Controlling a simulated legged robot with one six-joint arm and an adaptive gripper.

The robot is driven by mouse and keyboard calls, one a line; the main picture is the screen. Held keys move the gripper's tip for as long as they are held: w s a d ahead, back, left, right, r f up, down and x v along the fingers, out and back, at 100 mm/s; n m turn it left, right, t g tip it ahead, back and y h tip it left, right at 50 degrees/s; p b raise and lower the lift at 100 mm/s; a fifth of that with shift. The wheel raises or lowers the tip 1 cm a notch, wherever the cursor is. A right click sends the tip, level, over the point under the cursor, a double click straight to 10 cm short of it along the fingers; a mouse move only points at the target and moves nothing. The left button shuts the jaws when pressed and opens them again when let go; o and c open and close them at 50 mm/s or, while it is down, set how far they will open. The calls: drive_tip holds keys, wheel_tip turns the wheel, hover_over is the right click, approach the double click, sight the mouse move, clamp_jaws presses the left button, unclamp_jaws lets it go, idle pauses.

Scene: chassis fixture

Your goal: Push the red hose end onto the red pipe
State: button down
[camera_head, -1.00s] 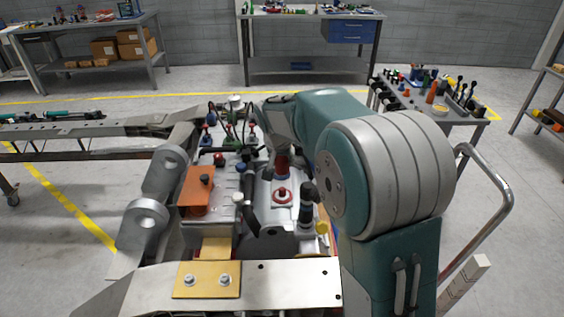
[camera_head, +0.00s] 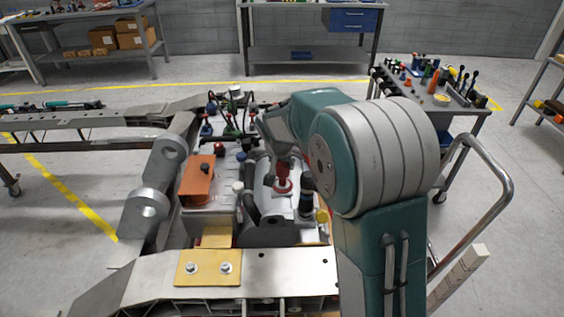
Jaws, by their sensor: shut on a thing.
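The red hose end (camera_head: 283,170) stands roughly upright over the red pipe (camera_head: 282,187), whose round red base shows on the pale metal housing. The two look lined up, with no clear gap between them in this view. I cannot tell how far the hose end sits over the pipe. My gripper (camera_head: 284,158) is shut on the red hose end from above. The fingers are small and dark here and partly hidden by my own grey wrist.
An orange block (camera_head: 197,180) and a black curved hose (camera_head: 251,205) lie left of the pipe. A black upright fitting (camera_head: 306,196) stands close on its right. A brass plate (camera_head: 209,267) lies in front. A tool cart (camera_head: 440,100) stands at the right.

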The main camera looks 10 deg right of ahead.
drive_tip(key=shift+f, duration=0.1)
idle(0.5)
drive_tip(key=shift+f, duration=1.25)
drive_tip(key=shift+f, duration=0.55)
drive_tip(key=shift+c, duration=0.4)
unclamp_jaws()
drive_tip(key=shift+r, duration=0.1)
drive_tip(key=shift+r, duration=2.95)
